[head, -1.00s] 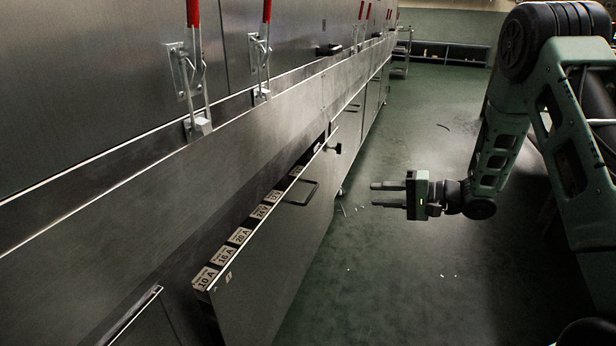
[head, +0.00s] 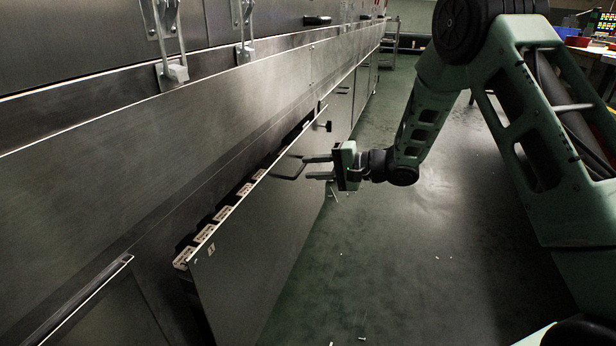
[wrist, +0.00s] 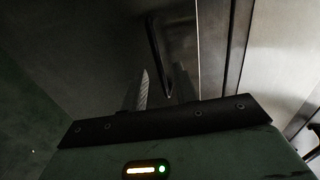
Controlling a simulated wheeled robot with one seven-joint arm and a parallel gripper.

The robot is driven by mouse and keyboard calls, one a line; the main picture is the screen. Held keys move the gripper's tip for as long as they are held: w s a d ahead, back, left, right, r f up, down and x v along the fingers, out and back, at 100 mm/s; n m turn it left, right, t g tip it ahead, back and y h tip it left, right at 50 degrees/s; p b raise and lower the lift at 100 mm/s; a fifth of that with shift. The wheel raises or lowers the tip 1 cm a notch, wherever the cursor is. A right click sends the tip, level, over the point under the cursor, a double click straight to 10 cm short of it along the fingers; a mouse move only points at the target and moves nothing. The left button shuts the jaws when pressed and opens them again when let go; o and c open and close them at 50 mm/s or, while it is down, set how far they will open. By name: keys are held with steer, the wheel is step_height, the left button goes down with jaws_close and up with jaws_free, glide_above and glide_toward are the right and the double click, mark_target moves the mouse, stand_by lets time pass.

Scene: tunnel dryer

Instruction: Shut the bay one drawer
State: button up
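The drawer (head: 255,255) in the long steel dryer stands partly open, its flat front out from the cabinet face. A row of cream labelled pieces (head: 207,232) shows in the gap behind its top edge. Its dark bar handle (head: 289,172) sits high on the front and also shows in the wrist view (wrist: 156,55). My gripper (head: 312,167) is at the handle's right end, its two fingers apart and pointing at the drawer front.
A black knob (head: 324,126) sticks out beyond the drawer. Clamp levers (head: 170,60) stand on the ledge above. Another panel edge (head: 95,290) juts out at lower left. The green floor (head: 400,270) is open, with small pale scraps. A cluttered bench (head: 590,50) stands at far right.

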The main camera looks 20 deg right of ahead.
mark_target(290, 164)
steer(key=shift+x, duration=0.95)
jaws_close()
steer(key=shift+w+a+r+p, duration=0.2)
steer(key=shift+w+a+p, duration=0.05)
steer(key=shift+a+p, duration=0.1)
steer(key=shift+r+p+x, duration=0.25)
steer(key=shift+p+x, duration=0.8)
steer(key=shift+x, duration=0.05)
steer(key=shift+w+a+f, duration=0.15)
steer(key=shift+w+a, duration=0.25)
steer(key=shift+a, duration=0.15)
